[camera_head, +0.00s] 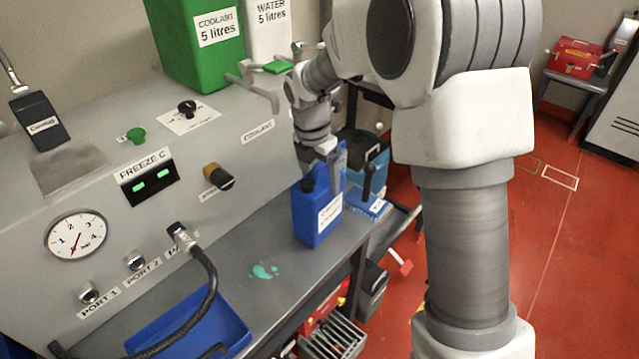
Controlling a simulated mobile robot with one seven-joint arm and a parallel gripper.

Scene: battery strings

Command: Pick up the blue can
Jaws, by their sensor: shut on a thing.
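The blue can (306,222) is a boxy blue jerrycan with a dark cap and a white label. It stands on, or just above, the grey bench (268,248), near its right edge; I cannot tell whether its base touches. My gripper (334,172) points down at the can's top right, with a grey finger against the blue handle area. It is shut on the can. The other finger and the exact grip are mostly hidden by the can and my wrist.
A gauge panel (110,185) with knobs and ports rises to the left. A black hose (208,275) loops over a blue tray (222,318) in front. Green (195,62) and white (268,35) containers stand above. A blue-and-dark box (375,160) is behind the can. Red floor (570,240) lies right.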

